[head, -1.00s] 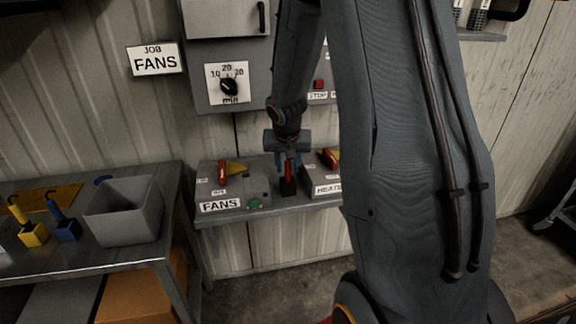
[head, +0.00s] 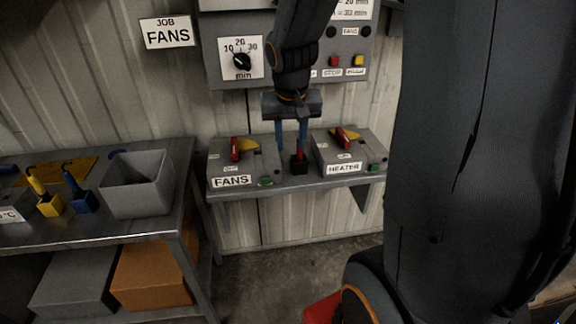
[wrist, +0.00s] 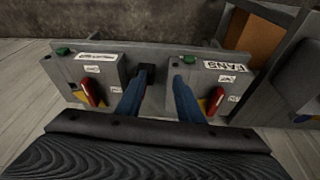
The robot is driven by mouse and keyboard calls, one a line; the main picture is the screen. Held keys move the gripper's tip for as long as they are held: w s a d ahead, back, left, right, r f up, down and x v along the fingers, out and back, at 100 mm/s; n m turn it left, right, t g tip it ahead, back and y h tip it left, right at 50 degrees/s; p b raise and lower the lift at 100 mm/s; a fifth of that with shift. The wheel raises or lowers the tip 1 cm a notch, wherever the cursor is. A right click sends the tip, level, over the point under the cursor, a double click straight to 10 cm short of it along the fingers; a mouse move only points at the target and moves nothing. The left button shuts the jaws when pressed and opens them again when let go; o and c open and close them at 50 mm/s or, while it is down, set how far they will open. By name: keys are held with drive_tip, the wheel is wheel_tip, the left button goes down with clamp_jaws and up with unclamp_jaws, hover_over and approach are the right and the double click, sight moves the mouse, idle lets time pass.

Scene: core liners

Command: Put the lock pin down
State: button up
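A red upright piece (head: 300,148) stands in a small black block (head: 299,168) on the shelf, between the FANS box and the HEATER box. It looks like the lock pin, but no label shows. My gripper (head: 291,148) is above it, pointing down, its two blue fingers spread apart. The red piece is close to the right finger in the head view; I cannot tell whether they touch. In the wrist view my gripper (wrist: 157,100) is also spread, and the black block (wrist: 147,72) shows beside the left finger.
The FANS box (head: 231,181) and HEATER box (head: 344,168) flank the gripper closely, each with a red lever. A wall panel with a dial (head: 241,61) is above. On the left bench are a grey bin (head: 136,190), a yellow block (head: 50,206) and a blue block (head: 82,202).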

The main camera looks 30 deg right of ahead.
drive_tip(key=s+a+f+n+g, duration=0.1)
drive_tip(key=s+a+f+n, duration=0.1)
drive_tip(key=s+a, duration=0.2)
drive_tip(key=s+a+f+n+g+y, duration=0.1)
drive_tip(key=s+a+f+n, duration=0.1)
drive_tip(key=s+a, duration=0.3)
drive_tip(key=s+f, duration=0.1)
drive_tip(key=s, duration=0.3)
drive_tip(key=shift+s+a, duration=0.3)
drive_tip(key=shift+s, duration=0.1)
